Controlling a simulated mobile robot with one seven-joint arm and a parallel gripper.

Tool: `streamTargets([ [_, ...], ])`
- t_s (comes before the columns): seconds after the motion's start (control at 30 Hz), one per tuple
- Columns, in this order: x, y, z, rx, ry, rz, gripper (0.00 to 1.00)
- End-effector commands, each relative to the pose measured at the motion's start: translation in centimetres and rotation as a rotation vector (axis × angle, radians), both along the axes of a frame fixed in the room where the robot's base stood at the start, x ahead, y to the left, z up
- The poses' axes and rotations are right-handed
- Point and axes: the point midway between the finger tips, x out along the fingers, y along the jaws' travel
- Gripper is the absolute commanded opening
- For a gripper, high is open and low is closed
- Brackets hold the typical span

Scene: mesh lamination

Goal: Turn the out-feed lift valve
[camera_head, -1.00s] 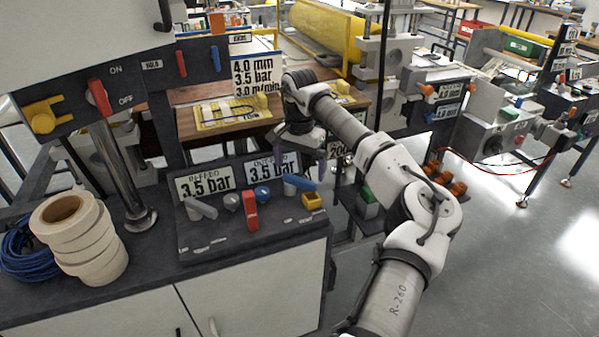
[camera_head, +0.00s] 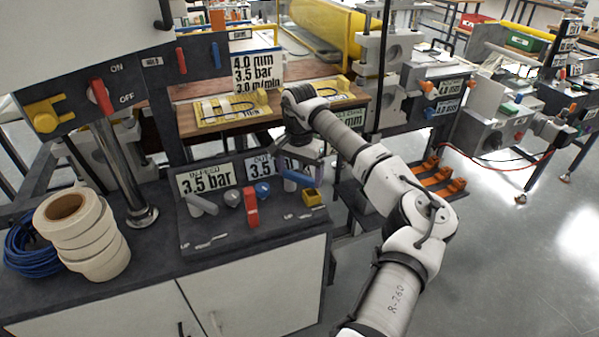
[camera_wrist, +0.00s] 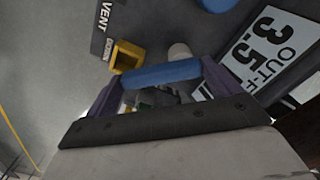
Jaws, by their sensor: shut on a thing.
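The out-feed lift valve is a blue lever (camera_head: 298,178) on the sloped dark panel, below the out-feed label (camera_head: 262,168), which reads 3.5 and is partly covered by my gripper. In the wrist view the blue lever (camera_wrist: 160,73) lies across between my two purple fingers, one near each end. My gripper (camera_head: 297,168) is shut on this lever from above. The out-feed label (camera_wrist: 268,50) also shows at the right of the wrist view. The lever's pivot is partly hidden.
White tape rolls (camera_head: 82,235) lie at the bench's left. Machine frames stand behind my arm.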

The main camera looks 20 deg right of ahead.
Motion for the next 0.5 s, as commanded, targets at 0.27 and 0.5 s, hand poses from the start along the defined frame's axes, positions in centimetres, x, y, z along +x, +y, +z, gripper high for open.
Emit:
streamTargets([
  [0.27, -0.04, 0.02, 0.01, -0.001, 0.0, -0.022, 0.48],
  [0.5, -0.24, 0.22, -0.09, -0.003, 0.0, -0.133, 0.48],
])
